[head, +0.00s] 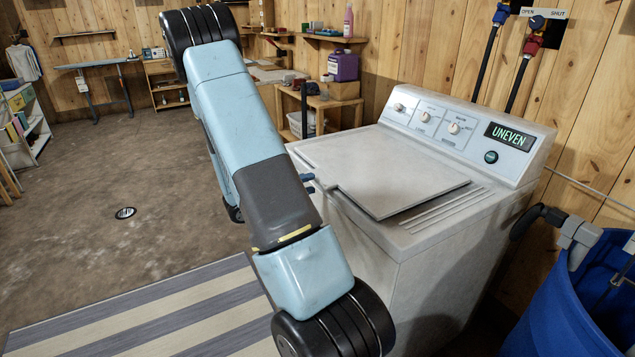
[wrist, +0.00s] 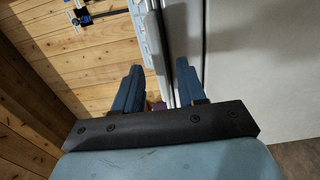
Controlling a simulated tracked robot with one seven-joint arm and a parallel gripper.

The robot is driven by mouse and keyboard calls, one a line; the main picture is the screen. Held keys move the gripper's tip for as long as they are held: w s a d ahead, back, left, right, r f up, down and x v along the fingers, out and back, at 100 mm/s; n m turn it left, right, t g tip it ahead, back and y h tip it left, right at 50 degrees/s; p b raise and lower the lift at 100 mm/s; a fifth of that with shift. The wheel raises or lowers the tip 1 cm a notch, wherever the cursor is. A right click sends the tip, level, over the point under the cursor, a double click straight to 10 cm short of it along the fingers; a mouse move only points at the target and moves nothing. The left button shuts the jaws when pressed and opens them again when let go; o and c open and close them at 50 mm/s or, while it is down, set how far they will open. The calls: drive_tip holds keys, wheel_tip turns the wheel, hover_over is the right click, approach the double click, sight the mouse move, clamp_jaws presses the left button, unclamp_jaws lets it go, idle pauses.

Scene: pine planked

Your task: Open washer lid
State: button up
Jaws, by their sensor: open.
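The white washer (head: 420,245) stands against the plank wall, with its control panel (head: 455,130) at the back. Its flat lid (head: 385,175) lies down over the top, with a dark shadow along its near right edge; whether it is slightly raised I cannot tell. My gripper (head: 307,183) is at the lid's left edge, mostly hidden behind my arm. In the wrist view my gripper (wrist: 158,85) has its two blue fingers apart, with nothing clearly held between them. A pale washer surface (wrist: 260,50) fills the right side there. Contact with the lid cannot be told.
A blue bin (head: 560,310) with a grey hose stands right of the washer. Hoses and valves (head: 510,50) hang on the wall behind. A striped rug (head: 150,315) lies at front left. The brown floor at left is mostly clear.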

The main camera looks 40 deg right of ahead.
sight(316, 181)
drive_tip(key=shift+x, duration=1.65)
clamp_jaws()
drive_tip(key=shift+s+d, duration=0.15)
drive_tip(key=shift+d, duration=0.1)
drive_tip(key=shift+a+r, duration=0.1)
